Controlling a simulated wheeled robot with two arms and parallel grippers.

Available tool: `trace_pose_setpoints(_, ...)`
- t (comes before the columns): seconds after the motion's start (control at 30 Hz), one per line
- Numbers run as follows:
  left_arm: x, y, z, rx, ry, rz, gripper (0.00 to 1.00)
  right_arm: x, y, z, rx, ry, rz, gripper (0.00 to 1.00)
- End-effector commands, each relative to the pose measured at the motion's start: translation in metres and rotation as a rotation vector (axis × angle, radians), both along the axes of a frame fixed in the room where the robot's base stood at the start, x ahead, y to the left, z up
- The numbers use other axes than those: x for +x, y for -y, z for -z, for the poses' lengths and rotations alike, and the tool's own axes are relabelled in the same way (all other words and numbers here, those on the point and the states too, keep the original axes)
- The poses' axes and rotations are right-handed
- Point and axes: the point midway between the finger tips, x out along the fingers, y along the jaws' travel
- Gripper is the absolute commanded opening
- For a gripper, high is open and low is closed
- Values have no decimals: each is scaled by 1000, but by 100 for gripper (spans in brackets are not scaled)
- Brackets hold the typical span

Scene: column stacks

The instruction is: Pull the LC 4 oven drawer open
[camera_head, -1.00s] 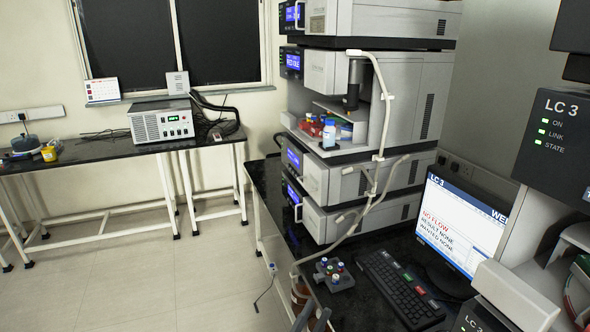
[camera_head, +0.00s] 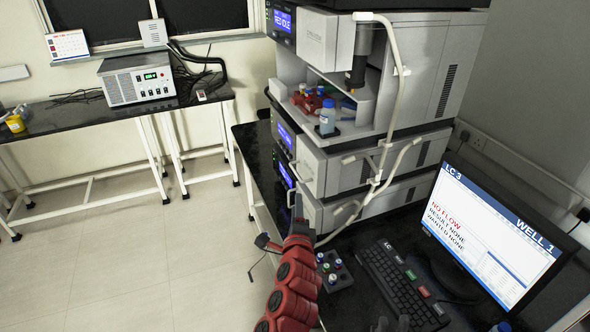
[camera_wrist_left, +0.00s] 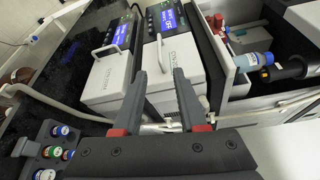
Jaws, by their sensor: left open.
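An instrument stack with blue-lit displays stands on the black bench. Its two lower units, an upper one (camera_head: 345,168) and a lower one (camera_head: 352,204), have white front handles. Both fronts look closed. I cannot read which is the oven. The left wrist view shows two handled drawer fronts, a left one (camera_wrist_left: 108,80) and a right one (camera_wrist_left: 163,72). My left gripper (camera_head: 298,205), on a red arm, is raised before the lower front. Its open fingers (camera_wrist_left: 160,85) are empty, before these fronts. Dark shapes at the head view's bottom edge may be my right gripper (camera_head: 391,325).
A vial rack (camera_head: 333,270), keyboard (camera_head: 398,280) and LC 3 monitor (camera_head: 490,235) are on the bench right of my left arm. White tubing (camera_head: 392,115) hangs before the stack's right part. The floor (camera_head: 180,255) at left is clear.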

Motion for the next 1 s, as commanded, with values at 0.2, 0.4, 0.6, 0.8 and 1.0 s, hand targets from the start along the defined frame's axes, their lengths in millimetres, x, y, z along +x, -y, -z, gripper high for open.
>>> trace_pose_setpoints(0.2, 38, -2, 0, -3, -2, -4, 41, 0, 0, -11, 0, 0, 0, 27)
trace_pose_setpoints(0.4, 71, -1, 4, -3, -3, -1, 41, 0, 0, -16, 0, 0, 0, 27)
trace_pose_setpoints(0.6, 102, -1, 6, -4, 0, 2, 41, 0, 0, -18, 0, 0, 0, 27)
trace_pose_setpoints(0.8, 131, -1, 10, -4, 0, 2, 41, 0, 0, -14, 0, 0, 0, 27)
trace_pose_setpoints(1.0, 150, -1, 12, -4, 1, 0, 41, 0, 0, -7, 0, 0, 0, 27)
